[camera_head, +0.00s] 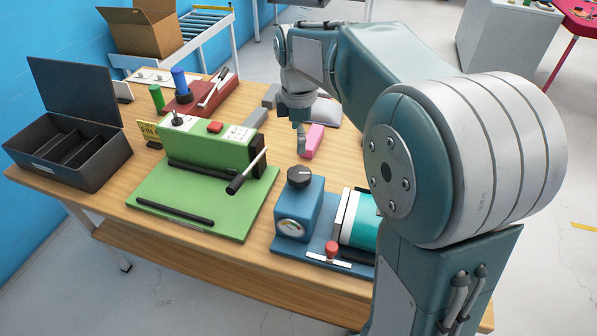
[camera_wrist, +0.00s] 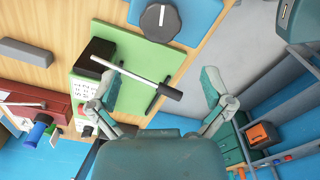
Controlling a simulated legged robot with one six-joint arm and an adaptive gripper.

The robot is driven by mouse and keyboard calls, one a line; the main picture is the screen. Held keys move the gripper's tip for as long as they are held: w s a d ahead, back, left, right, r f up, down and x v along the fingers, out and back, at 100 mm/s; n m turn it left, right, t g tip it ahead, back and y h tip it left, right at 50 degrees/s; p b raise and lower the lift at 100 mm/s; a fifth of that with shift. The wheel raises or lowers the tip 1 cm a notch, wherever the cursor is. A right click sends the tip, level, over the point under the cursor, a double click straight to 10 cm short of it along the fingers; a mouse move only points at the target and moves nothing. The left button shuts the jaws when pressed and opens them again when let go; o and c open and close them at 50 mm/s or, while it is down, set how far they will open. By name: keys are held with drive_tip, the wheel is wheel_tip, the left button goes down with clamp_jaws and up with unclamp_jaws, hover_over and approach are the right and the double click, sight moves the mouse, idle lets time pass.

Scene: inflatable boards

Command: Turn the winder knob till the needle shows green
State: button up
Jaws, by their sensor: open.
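The winder is a blue box (camera_head: 300,205) on a blue base near the front of the table. Its black knob (camera_head: 299,177) sits on top, and a round dial (camera_head: 291,228) is on its front face; the needle is too small to read against the colours. In the wrist view the knob (camera_wrist: 160,19) shows from above with a white pointer line, at the top of the picture. My gripper (camera_wrist: 165,92) is open with nothing between its fingers. In the head view my gripper (camera_head: 302,140) hangs behind the winder, beyond the knob and apart from it.
A green machine with a crank lever (camera_head: 246,172) stands left of the winder. A teal roll (camera_head: 360,217) and a red knob (camera_head: 332,249) are to its right. A pink block (camera_head: 312,141) lies close to my gripper. An open dark box (camera_head: 70,140) stands at the left.

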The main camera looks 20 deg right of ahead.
sight(299, 173)
drive_tip(key=shift+n, duration=0.3)
wheel_tip(299, 173, down, 11)
drive_tip(key=shift+r, duration=0.1)
drive_tip(key=c, duration=0.9)
